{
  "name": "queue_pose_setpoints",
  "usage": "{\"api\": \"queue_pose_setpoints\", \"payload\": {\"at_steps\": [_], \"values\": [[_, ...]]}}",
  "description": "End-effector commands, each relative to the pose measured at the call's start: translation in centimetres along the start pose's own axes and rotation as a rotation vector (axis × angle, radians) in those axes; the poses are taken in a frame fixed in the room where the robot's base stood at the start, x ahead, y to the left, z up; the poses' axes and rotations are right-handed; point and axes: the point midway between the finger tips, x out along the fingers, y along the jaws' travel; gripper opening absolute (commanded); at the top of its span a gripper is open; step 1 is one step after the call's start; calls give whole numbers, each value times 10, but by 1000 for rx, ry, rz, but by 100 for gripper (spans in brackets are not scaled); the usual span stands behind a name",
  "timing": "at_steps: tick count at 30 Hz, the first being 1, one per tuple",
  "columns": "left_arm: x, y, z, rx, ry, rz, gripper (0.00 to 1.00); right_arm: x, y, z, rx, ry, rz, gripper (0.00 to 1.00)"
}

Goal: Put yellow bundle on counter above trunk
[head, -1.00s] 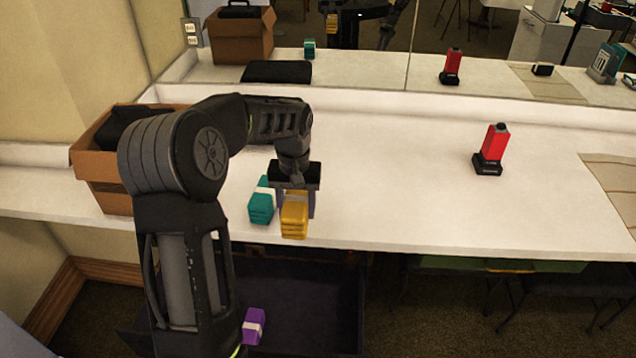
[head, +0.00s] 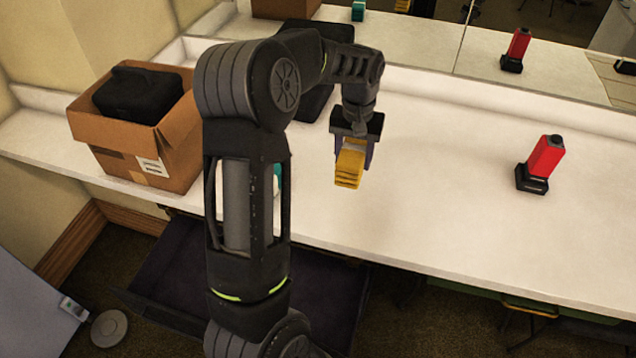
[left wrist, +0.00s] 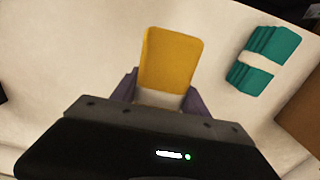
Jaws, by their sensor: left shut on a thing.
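The yellow bundle (head: 349,168), with a pale band, is held in my left gripper (head: 352,150), which is shut on it over the counter (head: 430,190). I cannot tell whether its underside touches the counter. In the left wrist view the yellow bundle (left wrist: 170,60) sits between the purple-grey fingers of the left gripper (left wrist: 160,95). The trunk (head: 185,270) is dark, open and low, on the floor below the counter's front edge, partly hidden by my arm. My right gripper is not in view.
A teal bundle (left wrist: 263,58) with a white band stands on the counter; my arm mostly hides it in the head view. A cardboard box (head: 160,150) holding a black case (head: 138,92) is at left. A red-and-black object (head: 542,162) stands at right, with clear counter between.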

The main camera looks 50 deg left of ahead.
Motion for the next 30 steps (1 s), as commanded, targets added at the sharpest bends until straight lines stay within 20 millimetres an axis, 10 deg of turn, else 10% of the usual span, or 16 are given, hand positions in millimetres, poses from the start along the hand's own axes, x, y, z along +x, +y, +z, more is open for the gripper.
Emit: {"api": "queue_pose_setpoints", "payload": {"at_steps": [30], "values": [[89, 0, 1, 0, -4, -1, 2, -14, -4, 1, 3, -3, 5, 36]]}}
